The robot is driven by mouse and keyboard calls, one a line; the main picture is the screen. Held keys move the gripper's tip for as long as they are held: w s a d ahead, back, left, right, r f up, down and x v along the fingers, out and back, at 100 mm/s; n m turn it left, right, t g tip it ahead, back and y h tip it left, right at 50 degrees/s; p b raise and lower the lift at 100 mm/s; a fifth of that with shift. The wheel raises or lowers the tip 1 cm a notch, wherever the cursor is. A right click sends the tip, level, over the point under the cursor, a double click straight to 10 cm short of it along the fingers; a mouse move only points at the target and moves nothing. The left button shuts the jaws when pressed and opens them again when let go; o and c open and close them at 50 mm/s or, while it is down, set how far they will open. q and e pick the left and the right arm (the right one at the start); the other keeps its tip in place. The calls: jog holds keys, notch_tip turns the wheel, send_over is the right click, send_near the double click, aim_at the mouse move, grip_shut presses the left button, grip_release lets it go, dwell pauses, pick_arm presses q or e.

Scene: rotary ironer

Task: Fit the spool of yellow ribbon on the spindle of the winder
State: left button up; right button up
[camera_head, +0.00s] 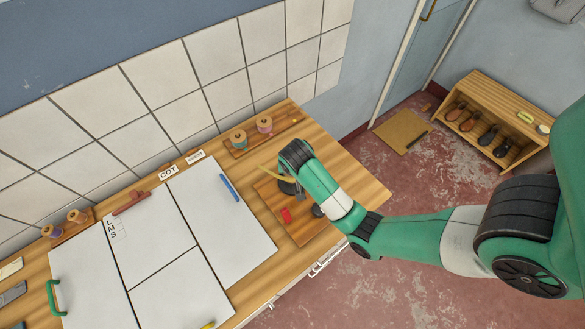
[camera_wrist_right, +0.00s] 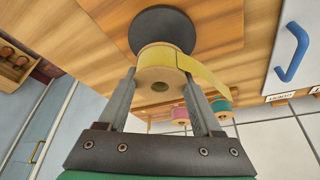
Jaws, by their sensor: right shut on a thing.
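The spool of yellow ribbon (camera_wrist_right: 157,61) is between the two fingers of my right gripper (camera_wrist_right: 160,84), which is shut on it. Its pale flange and centre hole face the wrist camera, and a tail of yellow ribbon trails to the right. Behind the spool in that view is the winder's dark round disc (camera_wrist_right: 163,22). In the head view my right gripper (camera_head: 291,188) is over the winder board (camera_head: 278,204), beside the disc, and mostly hides the spool; the ribbon tail (camera_head: 268,170) shows. The spindle is hidden, and I cannot tell whether the spool is around it. My left gripper is out of view.
A wooden rack behind the winder holds a teal spool (camera_head: 238,140) and a pink spool (camera_head: 264,125). A red part (camera_head: 286,215) is on the winder board. White panels (camera_head: 150,245) with a blue handle (camera_head: 229,187) cover the table to the left.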

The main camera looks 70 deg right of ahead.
jog(key=shift+f+b, duration=0.8)
jog(key=shift+f, duration=0.15)
jog(key=o, duration=1.4)
notch_tip(320, 180, up, 9)
jog(key=p, duration=1)
jog(key=shift+r, duration=0.2)
jog(key=shift+f, duration=0.1)
